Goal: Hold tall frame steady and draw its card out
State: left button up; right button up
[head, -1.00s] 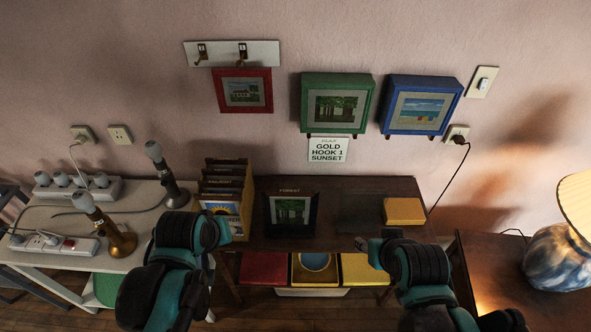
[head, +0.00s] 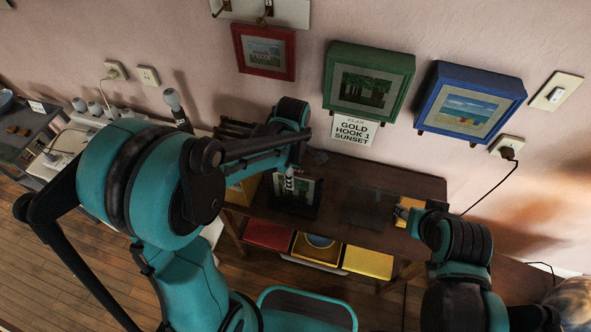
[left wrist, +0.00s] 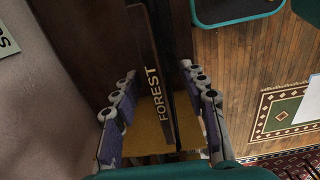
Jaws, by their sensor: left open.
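The tall black frame (head: 300,203), with a green forest picture in it, stands upright on the dark table (head: 350,177). Its edge lettered FOREST also shows in the left wrist view (left wrist: 155,88). My left gripper (head: 290,181) is open above the frame. In the left wrist view my left gripper (left wrist: 158,75) has a finger on each side of the frame's edge, with gaps showing. The card's free edge cannot be made out. My right gripper (head: 403,213) is beside the yellow block (head: 412,203) at the table's right; its jaws are too small to read.
A card rack (head: 240,190) stands left of the frame, partly behind my left arm. Red (head: 269,235) and yellow (head: 367,262) trays sit below the table. Green (head: 370,85) and blue (head: 470,103) wall frames and a sign (head: 354,130) hang above.

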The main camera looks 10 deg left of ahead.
aim_at(294, 192)
pick_arm(q)
notch_tip(294, 192, down, 5)
jog(key=shift+w+f+b, duration=0.1)
jog(key=shift+f+b, duration=0.1)
jog(key=shift+b, duration=0.55)
grip_shut()
jog(key=c, duration=0.8)
grip_release()
grip_shut()
jog(key=shift+s+f, duration=0.1)
jog(key=shift+s, duration=0.1)
